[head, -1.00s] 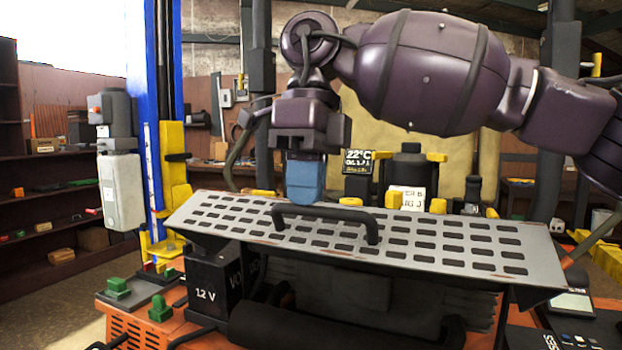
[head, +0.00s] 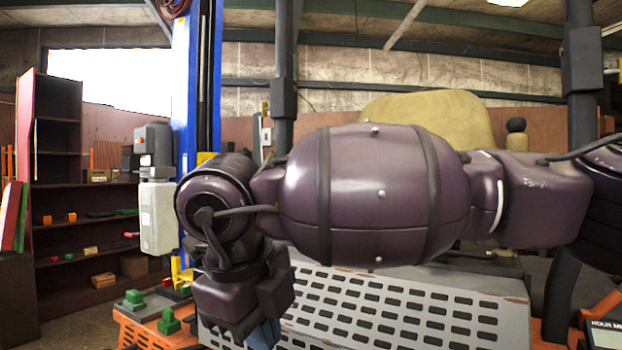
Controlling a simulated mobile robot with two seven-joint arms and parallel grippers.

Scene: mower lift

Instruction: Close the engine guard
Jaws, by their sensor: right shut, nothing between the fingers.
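The engine guard (head: 400,308) is a grey perforated metal panel at the bottom centre, sloping toward me. Its lower part is cut off by the picture edge, and its handle does not show. My right gripper (head: 264,334) is at the panel's left part, pointing down, with only a bit of its blue fingers showing below the dark wrist. It is shut and empty. I cannot tell whether it touches the panel. My right arm crosses the middle and hides the guard's back edge in part. My left gripper is not in view.
The orange mower body (head: 150,332) with green battery terminals (head: 168,320) shows at lower left. A tan seat (head: 425,118) rises behind my arm. A blue lift post (head: 187,90) carries a grey control box (head: 157,217). A display (head: 604,336) is at lower right.

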